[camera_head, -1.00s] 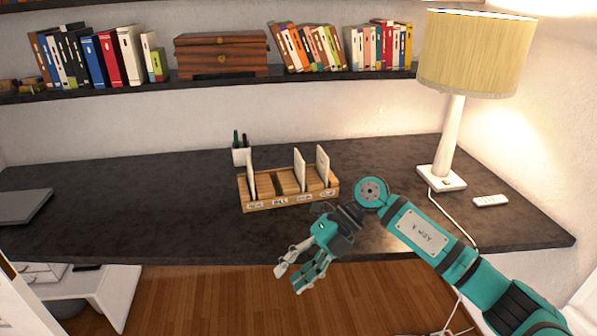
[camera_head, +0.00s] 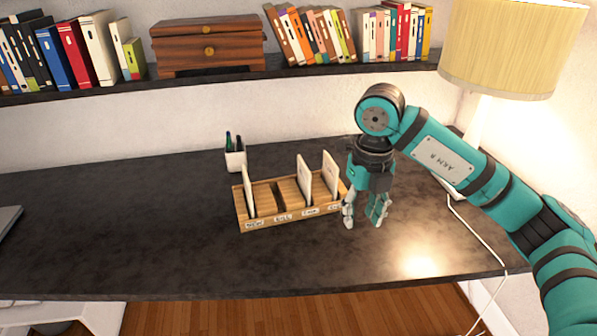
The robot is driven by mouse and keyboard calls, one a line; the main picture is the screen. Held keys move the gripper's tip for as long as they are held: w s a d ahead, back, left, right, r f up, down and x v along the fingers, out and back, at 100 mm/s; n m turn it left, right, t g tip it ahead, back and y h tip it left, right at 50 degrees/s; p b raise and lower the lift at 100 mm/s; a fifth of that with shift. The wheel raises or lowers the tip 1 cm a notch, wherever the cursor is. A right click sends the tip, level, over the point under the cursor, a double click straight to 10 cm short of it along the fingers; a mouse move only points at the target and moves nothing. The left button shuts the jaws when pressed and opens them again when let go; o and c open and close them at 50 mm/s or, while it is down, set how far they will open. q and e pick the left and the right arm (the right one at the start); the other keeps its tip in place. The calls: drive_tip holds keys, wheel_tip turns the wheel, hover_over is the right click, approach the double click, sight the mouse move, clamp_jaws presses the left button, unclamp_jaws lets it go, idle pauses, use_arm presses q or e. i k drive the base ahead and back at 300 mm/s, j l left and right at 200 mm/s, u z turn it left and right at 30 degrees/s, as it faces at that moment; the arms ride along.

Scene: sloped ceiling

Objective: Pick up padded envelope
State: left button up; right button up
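A wooden letter organizer (camera_head: 265,222) with labelled compartments stands on the dark desk. A pale flat envelope-like item (camera_head: 249,190) stands upright in its leftmost compartment. Two more stand towards the right end, one pale item (camera_head: 303,178) and another (camera_head: 330,172) farther right. I cannot tell which of them is the padded envelope. My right gripper (camera_head: 364,220) points down just right of the organizer, fingers apart with nothing between them. It hides part of the organizer's right end. My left gripper is not in view.
A white pen cup (camera_head: 235,160) stands behind the organizer. A lamp (camera_head: 512,45) stands at the right, with its cord (camera_head: 485,240) running down the desk. A shelf (camera_head: 200,84) with books and a wooden box is above.

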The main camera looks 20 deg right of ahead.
sight(303, 173)
drive_tip(key=i, duration=1.3)
